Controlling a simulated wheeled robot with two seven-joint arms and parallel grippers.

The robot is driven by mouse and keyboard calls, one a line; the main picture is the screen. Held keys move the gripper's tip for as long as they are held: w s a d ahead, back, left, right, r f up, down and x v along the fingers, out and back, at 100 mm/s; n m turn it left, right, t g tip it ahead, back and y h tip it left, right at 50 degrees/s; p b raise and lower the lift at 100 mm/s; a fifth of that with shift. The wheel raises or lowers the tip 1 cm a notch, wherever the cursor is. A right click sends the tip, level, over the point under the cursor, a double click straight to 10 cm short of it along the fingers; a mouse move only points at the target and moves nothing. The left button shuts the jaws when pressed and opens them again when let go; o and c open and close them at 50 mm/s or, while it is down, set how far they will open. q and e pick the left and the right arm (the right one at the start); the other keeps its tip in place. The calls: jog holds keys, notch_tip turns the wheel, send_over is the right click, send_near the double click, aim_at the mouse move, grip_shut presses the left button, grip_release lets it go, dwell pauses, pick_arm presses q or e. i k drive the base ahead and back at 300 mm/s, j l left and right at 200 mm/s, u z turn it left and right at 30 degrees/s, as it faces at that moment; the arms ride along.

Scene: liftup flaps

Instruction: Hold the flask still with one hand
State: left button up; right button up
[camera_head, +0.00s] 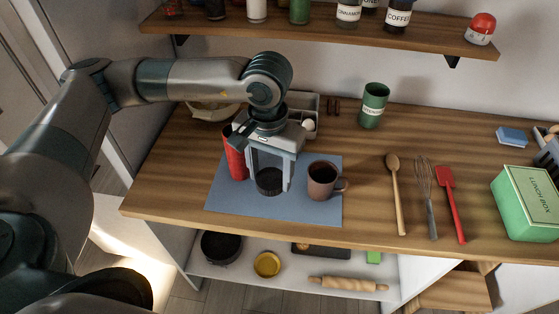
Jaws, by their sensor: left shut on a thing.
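A red cylinder (236,156), which looks like the flask, stands on the blue-grey mat (225,205), its top partly behind my gripper. My left gripper (270,181) comes down over the mat just to the right of the red cylinder. Its two pale fingers are shut on a short dark round thing (269,183) at mat level; I cannot tell if it is part of the flask, such as its cap. A brown mug (321,181) with dark contents stands on the mat to the right of the gripper. My right gripper is not in view.
A grey divided box (306,108) and a pale bowl (212,110) stand behind the gripper. A green canister (373,105) is at the back. A wooden spoon (395,190), whisk (427,195), red spatula (450,200) and green lunch box (527,203) lie right. A shelf (420,38) hangs above.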

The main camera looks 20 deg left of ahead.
aim_at(239, 170)
jog(key=k+l+u, duration=0.15)
jog(key=u, duration=0.25)
jog(key=k+l+u, duration=0.45)
jog(key=u, duration=0.3)
